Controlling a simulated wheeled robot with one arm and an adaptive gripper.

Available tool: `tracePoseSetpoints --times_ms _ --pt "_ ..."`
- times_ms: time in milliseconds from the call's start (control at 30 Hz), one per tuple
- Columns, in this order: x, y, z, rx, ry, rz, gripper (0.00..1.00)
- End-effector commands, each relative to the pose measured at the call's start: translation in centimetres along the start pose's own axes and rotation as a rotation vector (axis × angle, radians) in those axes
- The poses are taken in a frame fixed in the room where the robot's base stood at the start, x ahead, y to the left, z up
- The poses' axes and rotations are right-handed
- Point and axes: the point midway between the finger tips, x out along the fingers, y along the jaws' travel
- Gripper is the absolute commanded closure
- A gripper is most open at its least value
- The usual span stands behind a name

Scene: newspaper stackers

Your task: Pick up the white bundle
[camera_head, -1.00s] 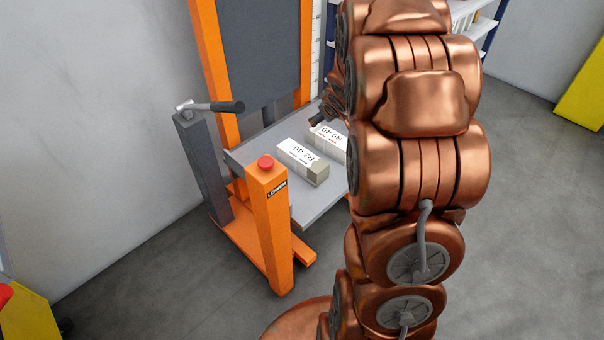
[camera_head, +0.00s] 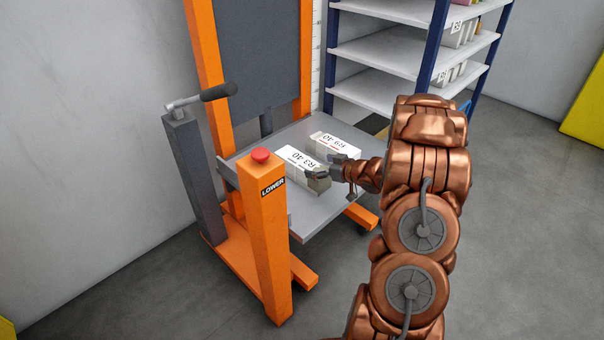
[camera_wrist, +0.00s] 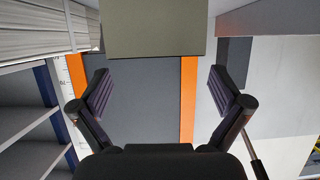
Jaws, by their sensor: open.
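Two white bundles lie side by side on the grey platform (camera_head: 318,215) of an orange lift. The nearer white bundle (camera_head: 297,160), labelled R3.40, has a grey-brown end face toward my arm. The other white bundle (camera_head: 333,144), labelled R9.40, lies just behind it to the right. My gripper (camera_head: 326,167) is open at the near end of the R3.40 bundle. In the wrist view, the open fingers (camera_wrist: 158,78) are empty, and the end face of the R3.40 bundle (camera_wrist: 155,30) shows centrally above them. The other bundle's layered side (camera_wrist: 45,30) is at upper left.
The lift has an orange post (camera_head: 268,235) with a red button (camera_head: 261,155) and a dark post with a handle (camera_head: 205,95). A blue-framed shelf (camera_head: 400,50) with white bins stands behind. Open floor lies at the right.

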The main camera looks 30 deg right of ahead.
Motion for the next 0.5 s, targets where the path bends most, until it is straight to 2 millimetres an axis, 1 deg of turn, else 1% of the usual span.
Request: tracePoseSetpoints --times_ms 33,100,267,367,500 --pt "0.7 -0.1 0.0 -0.001 0.001 -0.002 0.0" --pt "1.3 -0.1 0.0 0.0 0.001 -0.001 0.0" --pt "2.2 0.0 0.1 -0.001 0.001 -0.001 0.0" --pt "3.3 0.0 0.3 -0.002 0.0 -0.001 0.0" --pt "5.3 0.0 0.5 -0.001 -0.002 -0.001 0.0"
